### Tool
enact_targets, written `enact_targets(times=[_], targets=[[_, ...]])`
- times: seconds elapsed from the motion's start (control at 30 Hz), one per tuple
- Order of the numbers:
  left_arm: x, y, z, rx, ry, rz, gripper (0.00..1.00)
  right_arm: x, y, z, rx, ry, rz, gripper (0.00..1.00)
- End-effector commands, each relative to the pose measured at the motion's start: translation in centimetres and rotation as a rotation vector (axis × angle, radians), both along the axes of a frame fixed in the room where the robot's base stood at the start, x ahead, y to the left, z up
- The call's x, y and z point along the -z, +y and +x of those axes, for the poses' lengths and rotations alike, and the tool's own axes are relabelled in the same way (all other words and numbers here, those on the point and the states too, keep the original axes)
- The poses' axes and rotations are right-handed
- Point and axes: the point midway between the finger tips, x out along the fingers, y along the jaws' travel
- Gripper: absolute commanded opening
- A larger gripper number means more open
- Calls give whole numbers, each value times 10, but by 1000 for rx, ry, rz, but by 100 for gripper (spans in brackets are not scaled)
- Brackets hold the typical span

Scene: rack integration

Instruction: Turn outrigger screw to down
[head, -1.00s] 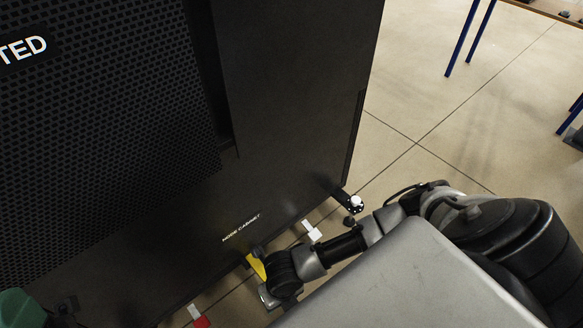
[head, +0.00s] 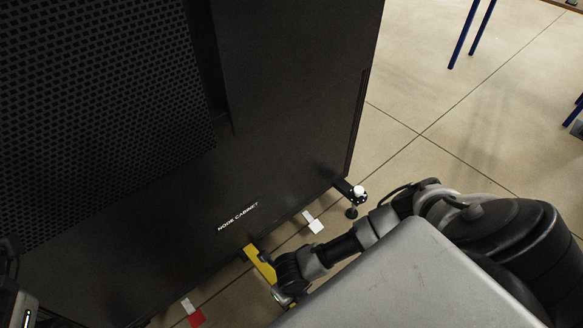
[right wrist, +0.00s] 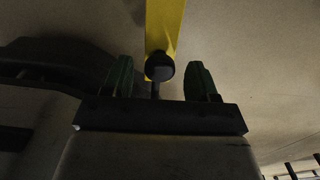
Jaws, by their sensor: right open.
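A yellow outrigger arm (head: 262,263) sticks out from the base of the black node cabinet (head: 290,140). In the right wrist view the yellow bar (right wrist: 163,25) runs down to a dark round screw knob (right wrist: 159,67) with a thin stem. My right gripper (right wrist: 160,80) is open, with one green-padded finger on each side of the knob and a gap on both sides. In the head view my right gripper (head: 284,294) is at the yellow arm's outer end, and it hides the screw there. My left gripper (head: 18,308) shows only in part at the lower left edge, its fingers not visible.
Blue table legs (head: 470,35) stand far off; the floor between is clear.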

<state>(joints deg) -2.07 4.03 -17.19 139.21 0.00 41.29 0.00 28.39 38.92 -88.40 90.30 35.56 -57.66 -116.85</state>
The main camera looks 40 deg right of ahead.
Motion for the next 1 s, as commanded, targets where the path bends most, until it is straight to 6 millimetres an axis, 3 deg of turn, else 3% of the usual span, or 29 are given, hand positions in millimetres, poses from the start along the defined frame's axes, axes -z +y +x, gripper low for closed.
enact_targets(times=[0.33, 0.67, 1.0], targets=[[-2, 0, 0, 0, -9, 1, 43, 3, 0, 0, 0, 0, 1, 59], [-2, 0, 0, 0, -9, 1, 43, 3, 0, 0, 0, -1, 0, 9], [-7, 0, -1, 1, -4, -2, 43, 1, 0, 0, 55, 0, 0, 9]])
